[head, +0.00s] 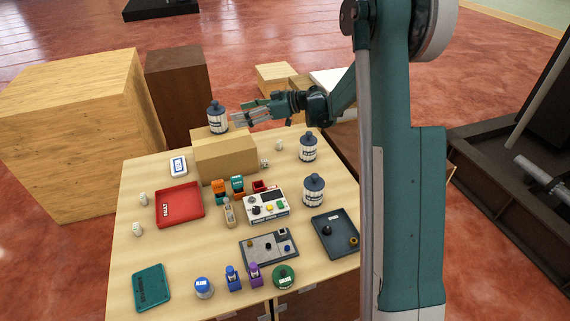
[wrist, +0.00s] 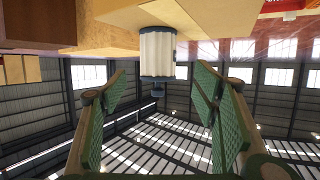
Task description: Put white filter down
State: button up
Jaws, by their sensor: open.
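A canister with a white ribbed body and dark cap (head: 217,117) stands upright on pale wood at the back of the table; I take it as the white filter. The white ribbed body shows upside down in the wrist view (wrist: 158,52). My gripper (head: 238,117) is open, its fingers pointing at the canister from the right. In the wrist view the green fingers (wrist: 160,88) are spread wide with nothing between them, and the canister is beyond the tips. Two similar canisters stand on the table's right side, one farther back (head: 308,149) and one nearer (head: 313,191).
A red tray (head: 180,206), a white control box (head: 267,206), a grey tray (head: 335,235) and small coloured parts fill the table. A large wooden crate (head: 75,140) and a dark brown box (head: 178,85) stand behind left.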

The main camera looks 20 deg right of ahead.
jog(key=s+a+r+m+g+h, duration=0.1)
jog(key=s+a+r+m+h, duration=0.3)
jog(key=s, duration=0.8)
jog(key=s+d+r+m+h, duration=0.15)
jog(key=s+r, duration=0.45)
jog(key=s, duration=0.6)
jog(key=s+d+f+m+h, duration=0.1)
jog(key=s+d+m+h, duration=0.1)
jog(key=s, duration=0.8)
jog(key=s+d+f+m+h, duration=0.2)
jog(key=s, duration=0.7)
jog(key=s+d+f+m+t+h, duration=0.1)
jog(key=s+d+m+h, duration=0.1)
jog(key=s, duration=0.8)
jog(key=shift+s+d+f+m+h, duration=0.2)
jog(key=shift+s+d+m+h, duration=0.15)
jog(key=shift+d+h, duration=0.15)
jog(key=shift+o, duration=0.5)
jog(key=shift+w, duration=0.1)
